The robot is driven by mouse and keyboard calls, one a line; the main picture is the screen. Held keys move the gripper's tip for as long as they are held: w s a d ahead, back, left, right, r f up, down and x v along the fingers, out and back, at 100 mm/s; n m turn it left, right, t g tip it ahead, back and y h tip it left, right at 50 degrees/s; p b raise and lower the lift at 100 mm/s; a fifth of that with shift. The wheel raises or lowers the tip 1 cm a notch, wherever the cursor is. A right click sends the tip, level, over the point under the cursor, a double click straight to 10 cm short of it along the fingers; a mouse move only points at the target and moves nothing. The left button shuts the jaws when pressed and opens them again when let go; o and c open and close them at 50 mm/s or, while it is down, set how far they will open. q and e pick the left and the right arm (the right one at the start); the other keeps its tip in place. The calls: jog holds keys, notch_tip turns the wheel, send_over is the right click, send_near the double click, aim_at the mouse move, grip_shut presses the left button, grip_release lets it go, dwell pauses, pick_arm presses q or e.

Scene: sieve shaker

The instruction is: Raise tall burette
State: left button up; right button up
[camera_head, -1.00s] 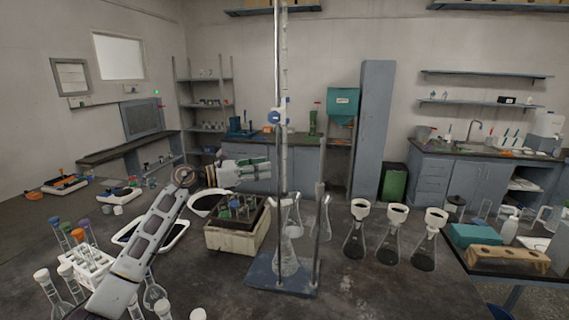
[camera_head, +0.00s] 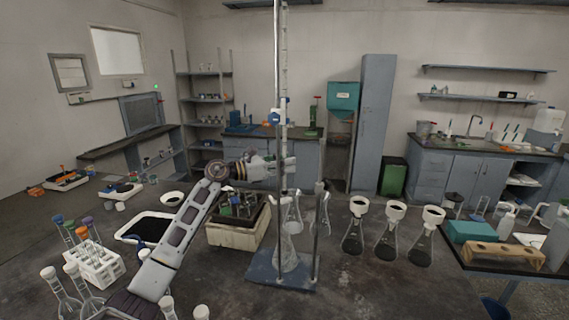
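The tall burette (camera_head: 284,60) stands upright in the middle of the view, clamped by a blue clamp (camera_head: 275,117) to a thin metal rod. The stand's blue base (camera_head: 283,272) sits on the dark table, with a flask (camera_head: 286,250) under the burette. My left gripper (camera_head: 287,163) comes in from the left, and its fingertips reach the burette's lower part below the clamp. I cannot tell whether the fingers are closed around it or just beside it. My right gripper is not in view.
A wooden crate (camera_head: 230,236) with small bottles stands left of the stand. Several flasks with white funnels (camera_head: 395,213) stand to the right. A white test tube rack (camera_head: 93,264) and flasks are at the front left. The table front right of the stand is clear.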

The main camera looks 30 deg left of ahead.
pick_arm(q)
grip_shut()
notch_tip(320, 180, up, 8)
jog(key=p, duration=0.2)
jog(key=shift+f, duration=0.15)
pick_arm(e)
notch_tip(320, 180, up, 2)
pick_arm(q)
jog(key=shift+a, duration=0.1)
dwell(0.3)
jog(key=shift+c, duration=0.2)
grip_release()
jog(key=shift+o, duration=0.2)
jog(key=shift+f, duration=0.1)
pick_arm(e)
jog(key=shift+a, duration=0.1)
